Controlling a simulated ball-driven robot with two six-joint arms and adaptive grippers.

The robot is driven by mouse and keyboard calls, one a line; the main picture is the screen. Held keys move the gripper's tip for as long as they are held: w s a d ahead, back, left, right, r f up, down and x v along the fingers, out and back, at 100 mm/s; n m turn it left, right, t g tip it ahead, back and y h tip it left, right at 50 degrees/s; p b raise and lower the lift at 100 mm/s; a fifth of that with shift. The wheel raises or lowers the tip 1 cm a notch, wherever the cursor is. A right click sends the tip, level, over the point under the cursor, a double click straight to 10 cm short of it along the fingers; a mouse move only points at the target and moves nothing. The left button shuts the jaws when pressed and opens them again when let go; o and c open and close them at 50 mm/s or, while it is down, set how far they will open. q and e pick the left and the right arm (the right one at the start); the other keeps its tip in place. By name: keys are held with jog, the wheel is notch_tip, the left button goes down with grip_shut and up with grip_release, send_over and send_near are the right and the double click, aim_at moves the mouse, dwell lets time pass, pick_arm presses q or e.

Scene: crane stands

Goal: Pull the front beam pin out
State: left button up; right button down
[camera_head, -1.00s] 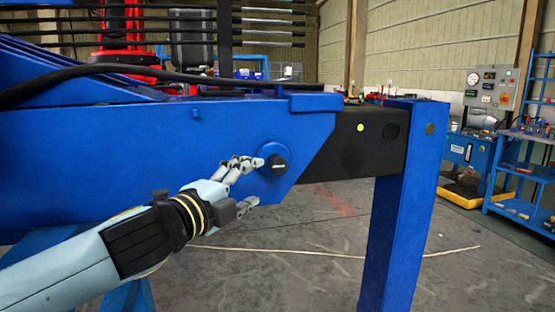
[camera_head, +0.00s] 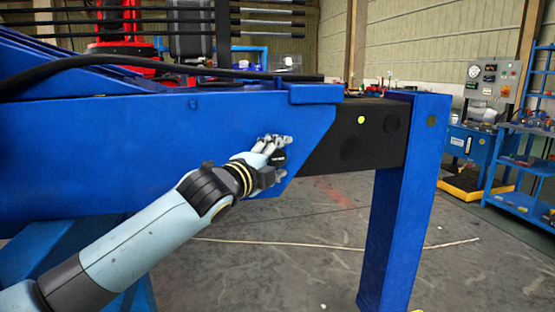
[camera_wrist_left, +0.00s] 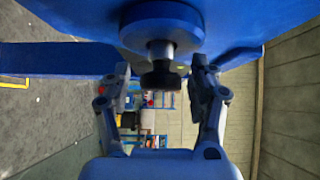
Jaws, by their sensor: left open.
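The front beam pin has a black round knob (camera_head: 278,157) on the side of the blue beam (camera_head: 120,150). In the left wrist view the black knob (camera_wrist_left: 160,75) stands out from a round blue boss (camera_wrist_left: 162,28) on a short grey shank. My left gripper (camera_head: 281,160) is at the knob, with its fingers on either side of it. In the left wrist view the open fingers (camera_wrist_left: 160,80) flank the knob with a gap on both sides. In the head view the fingers hide most of the boss. My right gripper is not in view.
A black inner beam (camera_head: 355,140) runs from the blue beam to a blue upright leg (camera_head: 400,210). A black hose (camera_head: 150,66) lies along the beam's top. Blue shelving (camera_head: 525,165) stands far right. The floor below is largely clear.

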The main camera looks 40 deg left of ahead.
pick_arm(q)
jog(key=c, duration=0.4)
grip_shut()
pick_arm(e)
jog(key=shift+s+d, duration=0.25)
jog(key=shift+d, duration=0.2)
